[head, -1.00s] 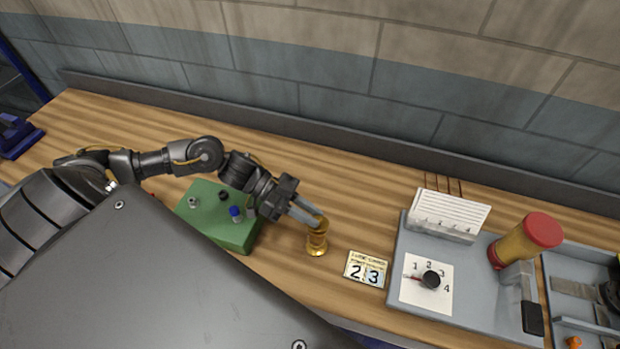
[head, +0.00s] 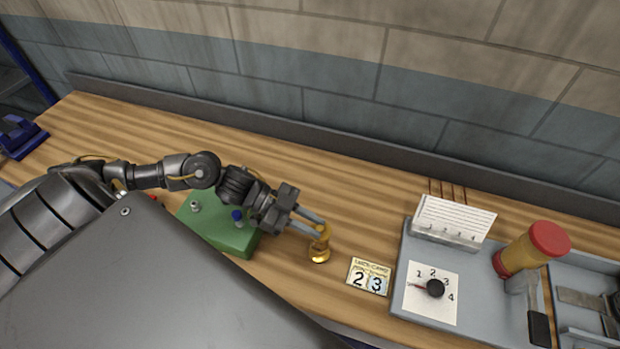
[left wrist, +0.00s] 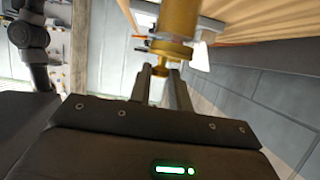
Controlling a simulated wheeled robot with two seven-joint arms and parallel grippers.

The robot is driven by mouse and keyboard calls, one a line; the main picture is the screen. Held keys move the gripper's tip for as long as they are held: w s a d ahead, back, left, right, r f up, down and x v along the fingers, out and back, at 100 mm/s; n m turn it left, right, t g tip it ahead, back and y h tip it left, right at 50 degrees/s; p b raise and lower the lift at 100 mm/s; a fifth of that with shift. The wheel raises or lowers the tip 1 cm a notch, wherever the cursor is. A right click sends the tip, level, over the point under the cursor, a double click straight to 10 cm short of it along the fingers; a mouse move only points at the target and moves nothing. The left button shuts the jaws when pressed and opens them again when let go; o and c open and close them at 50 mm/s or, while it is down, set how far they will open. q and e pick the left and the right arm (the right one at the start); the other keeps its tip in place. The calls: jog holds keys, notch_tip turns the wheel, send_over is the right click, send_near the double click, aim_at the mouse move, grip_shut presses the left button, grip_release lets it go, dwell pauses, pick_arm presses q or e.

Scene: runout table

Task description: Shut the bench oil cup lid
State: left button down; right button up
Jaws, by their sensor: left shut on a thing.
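The brass oil cup (head: 320,256) is on the wooden bench, left of the number card. It also shows at the top of the left wrist view (left wrist: 180,18). My left gripper (head: 322,232) reaches in from the left and is shut on a small brass part at the cup's top. In the left wrist view this part (left wrist: 158,72) sits between the fingers (left wrist: 160,85), beside a wider brass rim. The fingers hide some of it, so I cannot tell how far the lid is open. My right gripper is not in view.
A green box (head: 222,228) with knobs stands under my left arm. A number card (head: 368,277) lies right of the cup.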

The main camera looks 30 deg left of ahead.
pick_arm(q)
jog(key=c, duration=1.3)
grip_release()
jog(key=shift+a, duration=0.1)
jog(key=shift+s+a, duration=0.15)
jog(key=shift+a, duration=0.15)
jog(key=shift+b+v, duration=1.35)
jog(key=shift+v, duration=3.7)
jog(key=shift+d+r, duration=0.1)
jog(key=shift+r, duration=0.1)
